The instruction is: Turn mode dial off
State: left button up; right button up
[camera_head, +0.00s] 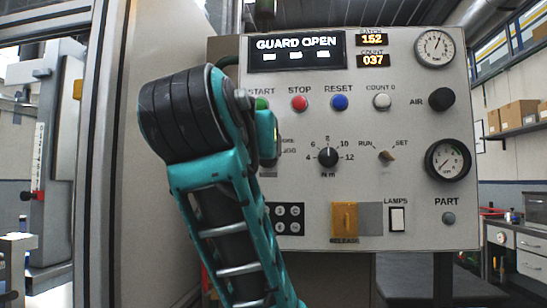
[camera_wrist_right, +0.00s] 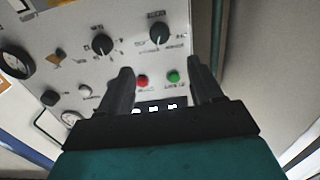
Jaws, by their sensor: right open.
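The mode dial (camera_wrist_right: 159,35) is a round black knob on the pale control panel, seen upside down in the right wrist view. Its pointer setting is too blurred to read. In the head view my teal arm hides it; only part of its lettering, "JOG", shows beside the arm. My right gripper (camera_wrist_right: 160,68) is open and empty. Its two dark fingers stand apart, with the dial beyond and between their tips, apparently untouched. The fingers are hidden behind my arm in the head view. My left gripper is not in view.
Near the dial are the red STOP button (camera_head: 299,103), green START button (camera_wrist_right: 174,76), blue RESET button (camera_head: 339,102) and Nm dial (camera_head: 328,157). A RUN/SET switch (camera_head: 386,156) sits farther right. The display (camera_head: 296,50) reads GUARD OPEN. A grey frame post (camera_head: 97,150) stands left.

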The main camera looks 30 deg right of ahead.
jog(key=p+x, duration=0.1)
jog(key=x, duration=1.2)
jog(key=c, duration=1)
